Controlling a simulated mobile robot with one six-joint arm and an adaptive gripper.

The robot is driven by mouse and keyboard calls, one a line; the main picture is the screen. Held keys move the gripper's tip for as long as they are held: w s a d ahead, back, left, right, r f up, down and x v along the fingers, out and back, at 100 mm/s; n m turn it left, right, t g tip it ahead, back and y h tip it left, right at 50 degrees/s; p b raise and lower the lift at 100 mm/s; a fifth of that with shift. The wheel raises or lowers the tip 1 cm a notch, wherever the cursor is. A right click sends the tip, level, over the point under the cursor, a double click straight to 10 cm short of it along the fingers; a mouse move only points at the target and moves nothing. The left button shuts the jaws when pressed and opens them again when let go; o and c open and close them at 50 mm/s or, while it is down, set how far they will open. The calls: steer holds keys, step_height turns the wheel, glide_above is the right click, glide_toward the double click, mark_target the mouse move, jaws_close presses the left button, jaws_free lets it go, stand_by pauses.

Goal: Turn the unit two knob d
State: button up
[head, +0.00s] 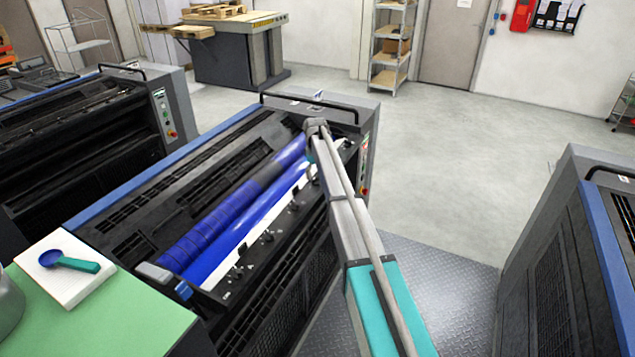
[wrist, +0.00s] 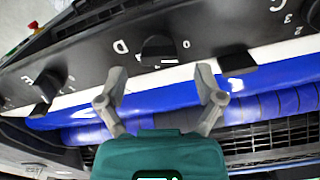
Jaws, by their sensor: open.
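Knob d (wrist: 158,48) is a black knob on the dark strip of the ink unit, with a white letter D on its left and a 0 on its right. In the wrist view it lies just beyond and between the two fingertips of my gripper (wrist: 160,72). The fingers are spread apart, with nothing held between them; I see no contact with the knob. In the head view my arm reaches over the middle ink unit (head: 150,170), and the knob under its end cannot be made out clearly.
A knob marked E (wrist: 47,86) sits to the left and another knob (wrist: 237,63) to the right. Blue rollers (head: 225,215) run alongside the knob strip. More ink units stand left (head: 75,130) and right (head: 560,260). A green table (head: 130,315) holds a white block with a blue-and-teal tool.

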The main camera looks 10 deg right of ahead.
steer(key=shift+f+b, duration=0.65)
steer(key=shift+f, duration=0.35)
steer(key=shift+c, duration=0.3)
